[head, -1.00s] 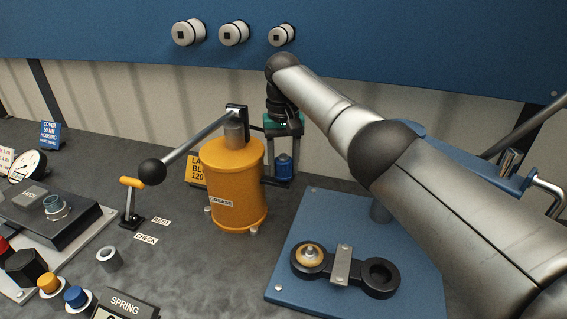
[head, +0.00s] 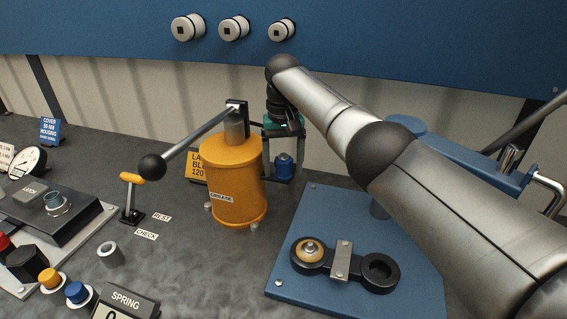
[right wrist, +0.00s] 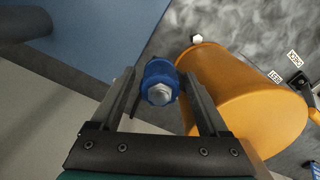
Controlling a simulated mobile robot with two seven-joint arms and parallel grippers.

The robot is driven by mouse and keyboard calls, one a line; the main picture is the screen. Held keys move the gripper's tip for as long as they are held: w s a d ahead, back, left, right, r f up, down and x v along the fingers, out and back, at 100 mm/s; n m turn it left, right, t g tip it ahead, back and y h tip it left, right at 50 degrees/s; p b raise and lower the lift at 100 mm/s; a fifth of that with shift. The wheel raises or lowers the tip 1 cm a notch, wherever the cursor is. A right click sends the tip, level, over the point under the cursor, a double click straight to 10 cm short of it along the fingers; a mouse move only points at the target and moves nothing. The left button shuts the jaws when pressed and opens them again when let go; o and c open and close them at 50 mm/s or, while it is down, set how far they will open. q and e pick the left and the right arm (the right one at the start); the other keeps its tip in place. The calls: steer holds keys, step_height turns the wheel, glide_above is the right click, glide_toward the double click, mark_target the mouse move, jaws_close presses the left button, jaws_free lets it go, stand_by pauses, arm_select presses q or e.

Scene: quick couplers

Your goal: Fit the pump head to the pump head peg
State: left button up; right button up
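My right gripper (head: 284,155) reaches down behind the yellow can. It is open, with one finger on each side of a small blue cylinder with a metal hex tip (head: 284,168). In the right wrist view the blue cylinder (right wrist: 160,82) shows between the fingertips (right wrist: 159,78), with narrow gaps at both sides. The cylinder seems to stand upright, its base partly hidden. The yellow can (head: 233,185), marked GREASE, has a grey top post and a lever (head: 195,135). No part is labelled pump head or pump head peg, so I cannot tell which these are. My left gripper is not in view.
A blue plate (head: 320,220) at the right carries a black two-ring link (head: 318,262) with a brass disc. A yellow sign (head: 197,168) stands behind the can. Round knobs (head: 233,28) are on the blue wall panel. Grey table is free before the can.

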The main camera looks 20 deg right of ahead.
steer(key=shift+o, duration=0.3)
steer(key=shift+r, duration=0.15)
step_height(320, 180, up, 15)
steer(key=p, duration=0.3)
stand_by(0.3)
